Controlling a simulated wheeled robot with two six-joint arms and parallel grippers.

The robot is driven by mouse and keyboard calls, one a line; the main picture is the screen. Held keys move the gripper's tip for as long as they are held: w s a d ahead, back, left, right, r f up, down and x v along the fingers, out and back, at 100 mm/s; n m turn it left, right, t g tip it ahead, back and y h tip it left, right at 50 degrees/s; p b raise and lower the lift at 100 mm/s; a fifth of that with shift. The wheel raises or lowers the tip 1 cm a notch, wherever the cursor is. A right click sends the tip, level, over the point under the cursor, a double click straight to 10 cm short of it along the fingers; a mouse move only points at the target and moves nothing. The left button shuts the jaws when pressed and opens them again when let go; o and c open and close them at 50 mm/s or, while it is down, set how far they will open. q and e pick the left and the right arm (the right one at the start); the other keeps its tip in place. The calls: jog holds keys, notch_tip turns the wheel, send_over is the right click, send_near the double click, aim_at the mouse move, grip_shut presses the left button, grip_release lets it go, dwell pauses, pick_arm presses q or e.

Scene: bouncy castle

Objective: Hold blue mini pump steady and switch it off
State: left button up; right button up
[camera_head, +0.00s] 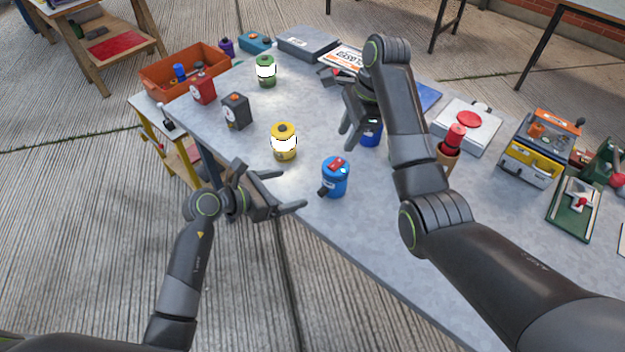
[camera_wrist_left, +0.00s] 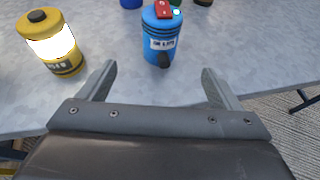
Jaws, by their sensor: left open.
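The blue mini pump (camera_head: 335,181) stands upright near the front edge of the table, with a red switch on its top and a dark nozzle low on its side. In the left wrist view the pump (camera_wrist_left: 161,40) stands ahead, between the directions of the two fingers. My left gripper (camera_head: 293,190) is open and empty, left of the pump and apart from it. My right gripper (camera_head: 347,138) hangs above the table behind the pump, apart from it, fingers pointing down. Its finger gap is unclear. The switch's setting cannot be read.
A yellow canister (camera_head: 284,143) stands left of the pump, near the left gripper. Another blue item (camera_head: 371,133) is partly hidden by my right arm. A red-topped item (camera_head: 455,138) and a board with a red button (camera_head: 467,120) lie right. Table is bare in front of the yellow canister.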

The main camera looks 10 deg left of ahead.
aim_at(334, 177)
pick_arm(q)
jog(key=x, duration=1.6)
jog(key=shift+d+r, duration=0.1)
